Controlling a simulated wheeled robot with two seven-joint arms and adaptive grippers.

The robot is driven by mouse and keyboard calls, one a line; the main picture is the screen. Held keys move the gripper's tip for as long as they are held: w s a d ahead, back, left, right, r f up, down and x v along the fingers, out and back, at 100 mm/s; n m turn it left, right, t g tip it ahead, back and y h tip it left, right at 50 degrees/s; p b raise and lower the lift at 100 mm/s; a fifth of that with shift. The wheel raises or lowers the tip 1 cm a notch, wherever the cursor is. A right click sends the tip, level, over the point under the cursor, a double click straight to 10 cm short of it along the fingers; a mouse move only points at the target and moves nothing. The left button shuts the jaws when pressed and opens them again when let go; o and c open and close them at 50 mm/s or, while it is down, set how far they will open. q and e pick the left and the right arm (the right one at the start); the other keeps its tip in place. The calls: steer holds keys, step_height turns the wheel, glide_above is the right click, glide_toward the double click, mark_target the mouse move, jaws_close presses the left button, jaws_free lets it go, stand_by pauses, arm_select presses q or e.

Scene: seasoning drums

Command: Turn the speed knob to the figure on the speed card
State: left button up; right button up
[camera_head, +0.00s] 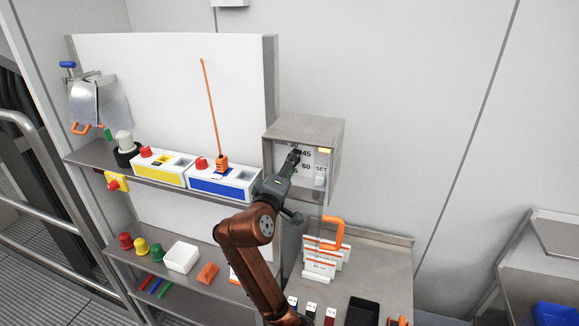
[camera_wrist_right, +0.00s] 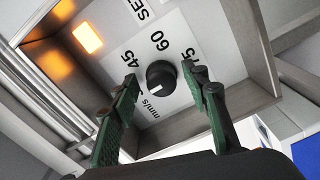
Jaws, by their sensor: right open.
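The black round speed knob (camera_wrist_right: 160,75) sits on a white dial panel inside a grey box (camera_head: 312,130). Its white pointer line points toward the bottom of the wrist view, slightly left, near the "mm/s" print. Figures 45, 60 and a partly covered one ending in 5 show around it. My right gripper (camera_wrist_right: 160,82) is open, one finger on each side of the knob, without visible contact. In the head view the right gripper (camera_head: 295,158) reaches into the box and hides the knob. White cards (camera_head: 320,262) stand on the lower bench; I cannot read a speed figure on them.
An amber lamp (camera_wrist_right: 87,37) glows on the panel, beside a "SET" label. The box walls enclose the gripper closely. Left of it, a blue-and-white control box (camera_head: 222,187) and a yellow-and-white one (camera_head: 163,169) stand on a shelf. An orange handle (camera_head: 333,222) rises by the cards.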

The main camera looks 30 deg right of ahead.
steer(key=v, duration=1.2)
steer(key=shift+w, duration=0.1)
